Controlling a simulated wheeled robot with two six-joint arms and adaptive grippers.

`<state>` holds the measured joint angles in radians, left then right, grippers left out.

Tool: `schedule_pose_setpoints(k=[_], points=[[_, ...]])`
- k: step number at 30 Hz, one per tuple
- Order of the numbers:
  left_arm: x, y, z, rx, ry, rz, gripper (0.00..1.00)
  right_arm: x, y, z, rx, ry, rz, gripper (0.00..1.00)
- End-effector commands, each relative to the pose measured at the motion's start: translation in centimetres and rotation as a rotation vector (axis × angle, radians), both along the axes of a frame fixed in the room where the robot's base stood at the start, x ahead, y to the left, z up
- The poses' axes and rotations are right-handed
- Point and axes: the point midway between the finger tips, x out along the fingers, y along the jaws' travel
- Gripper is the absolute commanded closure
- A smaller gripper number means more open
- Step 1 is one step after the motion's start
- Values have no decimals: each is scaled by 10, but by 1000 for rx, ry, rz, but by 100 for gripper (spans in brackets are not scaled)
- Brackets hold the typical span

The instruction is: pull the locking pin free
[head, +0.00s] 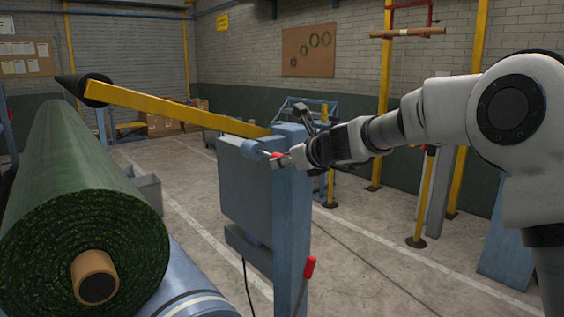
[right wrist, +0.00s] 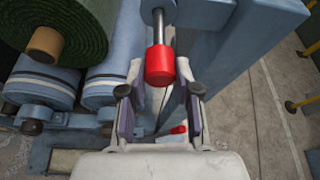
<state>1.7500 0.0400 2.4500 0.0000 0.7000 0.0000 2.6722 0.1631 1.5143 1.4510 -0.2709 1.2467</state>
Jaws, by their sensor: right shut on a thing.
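The locking pin has a red knob (right wrist: 160,66) and a bare metal shaft (right wrist: 158,28), which runs into a round blue collar (right wrist: 158,8) on the blue post. In the head view the red knob (head: 276,155) shows small at the side of the post (head: 290,200). My right gripper (head: 285,160) reaches it from the right. In the right wrist view its fingertips (right wrist: 160,76) lie on both sides of the knob, shut on it. How deep the shaft sits in the collar is hidden. My left gripper is not in view.
A yellow arm (head: 180,110) with a dark cone extends left from the post. A large green turf roll (head: 90,190) lies on blue rollers (head: 185,280) at left. A red-handled lever (head: 309,268) sits low on the post. The floor to the right is partly open.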

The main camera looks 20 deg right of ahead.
Motion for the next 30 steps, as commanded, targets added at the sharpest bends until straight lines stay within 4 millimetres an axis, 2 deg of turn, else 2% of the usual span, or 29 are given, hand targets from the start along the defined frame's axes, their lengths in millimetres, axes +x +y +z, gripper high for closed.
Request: schedule_pose_setpoints(k=[30], points=[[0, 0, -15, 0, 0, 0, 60, -35, -12, 0, 2, 0, 1, 100]])
